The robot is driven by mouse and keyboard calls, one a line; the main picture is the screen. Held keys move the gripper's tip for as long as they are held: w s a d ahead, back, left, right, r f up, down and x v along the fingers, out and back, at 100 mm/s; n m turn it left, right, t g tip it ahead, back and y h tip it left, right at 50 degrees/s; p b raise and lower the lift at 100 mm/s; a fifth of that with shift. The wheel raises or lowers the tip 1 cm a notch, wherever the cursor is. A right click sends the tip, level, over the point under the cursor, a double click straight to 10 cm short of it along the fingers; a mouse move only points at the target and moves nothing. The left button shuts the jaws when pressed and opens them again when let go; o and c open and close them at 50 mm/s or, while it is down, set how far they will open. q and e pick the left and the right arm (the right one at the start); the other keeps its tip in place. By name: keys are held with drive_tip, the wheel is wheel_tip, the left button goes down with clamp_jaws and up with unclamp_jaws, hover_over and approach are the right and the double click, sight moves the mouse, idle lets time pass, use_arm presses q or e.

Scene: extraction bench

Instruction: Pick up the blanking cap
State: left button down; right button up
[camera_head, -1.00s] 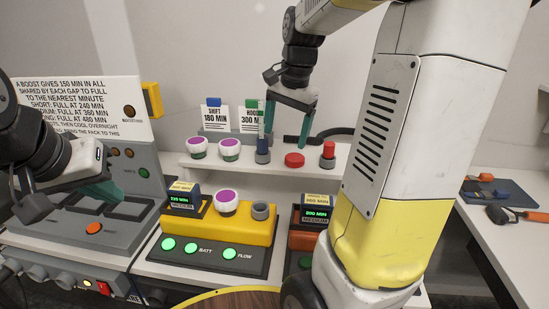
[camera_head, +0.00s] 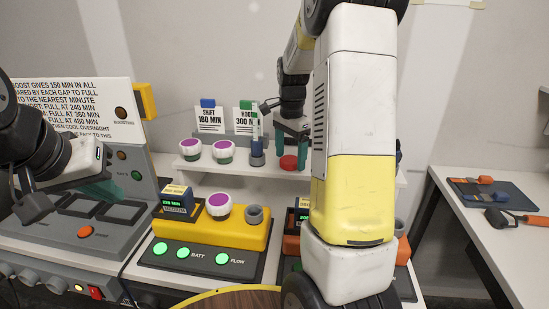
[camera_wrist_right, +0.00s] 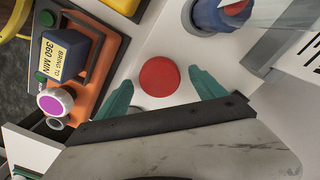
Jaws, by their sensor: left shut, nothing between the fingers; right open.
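The blanking cap, which I take to be the flat red disc (camera_head: 289,162), lies on the white shelf. It also shows in the right wrist view (camera_wrist_right: 159,76). My right gripper (camera_head: 292,147) is open just above the red disc. In the right wrist view its teal fingers (camera_wrist_right: 162,80) stand on either side of the disc, with gaps on both sides. I cannot tell how much height is left between the fingertips and the shelf. My left gripper (camera_head: 103,190) is shut and empty over the grey charger at the left.
On the shelf, a blue-and-grey cylinder (camera_head: 257,152) stands close left of the disc, with two purple-topped knobs (camera_head: 222,151) further left. Sign cards (camera_head: 210,119) stand behind. A yellow dock (camera_head: 245,235) is below. My right arm hides the shelf's right part.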

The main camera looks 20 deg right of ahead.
drive_tip(key=shift+f, duration=0.35)
drive_tip(key=c, duration=1.5)
drive_tip(key=shift+r, duration=0.1)
